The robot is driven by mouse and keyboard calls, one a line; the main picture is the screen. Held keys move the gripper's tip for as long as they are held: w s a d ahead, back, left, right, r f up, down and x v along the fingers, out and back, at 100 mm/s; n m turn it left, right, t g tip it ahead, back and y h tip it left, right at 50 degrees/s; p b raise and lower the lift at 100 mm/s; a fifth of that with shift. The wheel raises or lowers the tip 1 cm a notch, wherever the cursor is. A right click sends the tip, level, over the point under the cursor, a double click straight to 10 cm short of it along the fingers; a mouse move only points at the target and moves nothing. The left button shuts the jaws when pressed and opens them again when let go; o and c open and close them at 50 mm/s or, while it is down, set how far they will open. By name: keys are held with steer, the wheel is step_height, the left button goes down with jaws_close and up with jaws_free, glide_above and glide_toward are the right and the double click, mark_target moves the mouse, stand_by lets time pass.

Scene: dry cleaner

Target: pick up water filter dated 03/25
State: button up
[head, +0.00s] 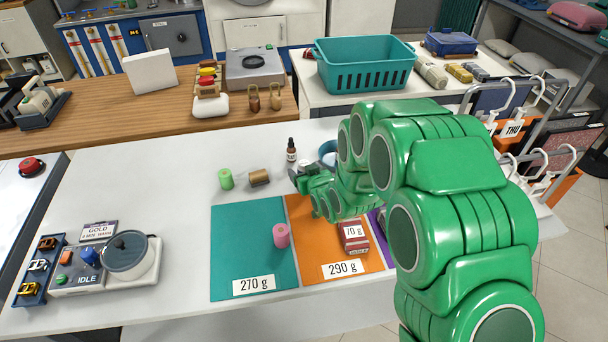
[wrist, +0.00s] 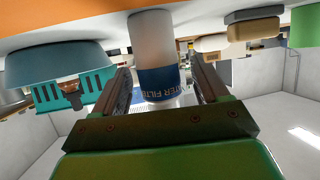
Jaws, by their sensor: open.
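A water filter (wrist: 153,40), a white cylinder with a blue label reading "WATER FILTER", stands between the two fingers of my gripper (wrist: 161,72) in the wrist view, which looks upside down. The fingers are apart, one on each side of it, and I cannot tell whether either touches it. No date is readable on the side I see. In the head view my gripper (head: 300,178) is low over the white table, behind the orange mat, and the filter is not clearly visible there, probably hidden by the gripper and arm.
A green cylinder (head: 226,179) and a brown roll (head: 259,178) stand left of my gripper, with a dropper bottle (head: 291,150) behind. A blue round object (head: 327,149) is partly hidden by my arm.

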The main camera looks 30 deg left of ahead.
steer(key=shift+w+a+f, duration=0.15)
steer(key=shift+w+a, duration=0.05)
steer(key=shift+a, duration=0.1)
steer(key=c, duration=1.1)
